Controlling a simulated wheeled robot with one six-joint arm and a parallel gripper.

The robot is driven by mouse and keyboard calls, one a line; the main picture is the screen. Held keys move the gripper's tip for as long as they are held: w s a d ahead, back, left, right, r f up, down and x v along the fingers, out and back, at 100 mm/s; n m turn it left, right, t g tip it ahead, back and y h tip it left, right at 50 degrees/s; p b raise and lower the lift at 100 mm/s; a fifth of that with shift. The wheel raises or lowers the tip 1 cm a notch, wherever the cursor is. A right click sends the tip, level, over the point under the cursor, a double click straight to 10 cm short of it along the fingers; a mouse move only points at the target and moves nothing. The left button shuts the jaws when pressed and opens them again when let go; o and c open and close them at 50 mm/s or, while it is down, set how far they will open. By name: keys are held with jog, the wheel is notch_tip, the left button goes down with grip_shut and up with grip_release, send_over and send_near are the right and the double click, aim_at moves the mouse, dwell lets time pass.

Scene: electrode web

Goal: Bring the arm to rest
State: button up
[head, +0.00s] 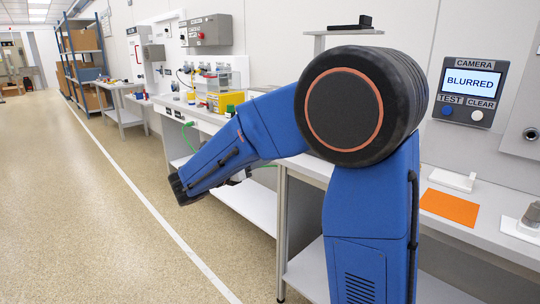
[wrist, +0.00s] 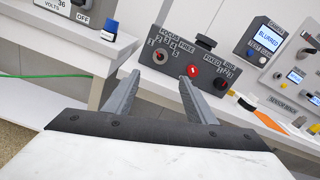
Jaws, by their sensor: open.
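My blue arm (head: 255,130) is raised and bent, reaching to the left in the head view, in front of the benches. My gripper (head: 180,190) is at its far end, over the floor beside the bench. In the wrist view my gripper (wrist: 160,75) shows two grey fingers spread apart, with nothing between them. Beyond the fingers is a grey control box (wrist: 175,68) with several knobs, a red one among them, and the labels FOCUS, FREE and FIXED. The fingers appear clear of it.
A camera panel (head: 470,90) reads BLURRED, with TEST and CLEAR buttons. An orange sheet (head: 450,207) lies on the near bench. A green cable (wrist: 45,76) hangs by the left bench. Shelving (head: 82,60) stands far back. The floor aisle (head: 80,200) at left is clear.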

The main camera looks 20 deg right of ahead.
jog(key=shift+s+a, duration=0.2)
jog(key=shift+a, duration=0.25)
jog(key=s+d+f+m+g+y, duration=0.2)
jog(key=s+d+f+m+y, duration=0.15)
jog(key=s, duration=0.35)
jog(key=s+d+f+m+g+y, duration=0.1)
jog(key=s+d+f+m+y, duration=0.1)
jog(key=s+m, duration=0.35)
jog(key=s+d+f+m+g+y, duration=0.2)
jog(key=s+d+f+m, duration=0.1)
jog(key=s, duration=0.5)
jog(key=s+a+f+m+t+y, duration=0.3)
jog(key=s+a+f+m+y, duration=0.2)
jog(key=s+a+m+y, duration=0.4)
jog(key=shift+s+a+m+t, duration=0.3)
jog(key=shift+s+a+m, duration=0.15)
jog(key=shift+s+m, duration=1.6)
jog(key=shift+y, duration=0.25)
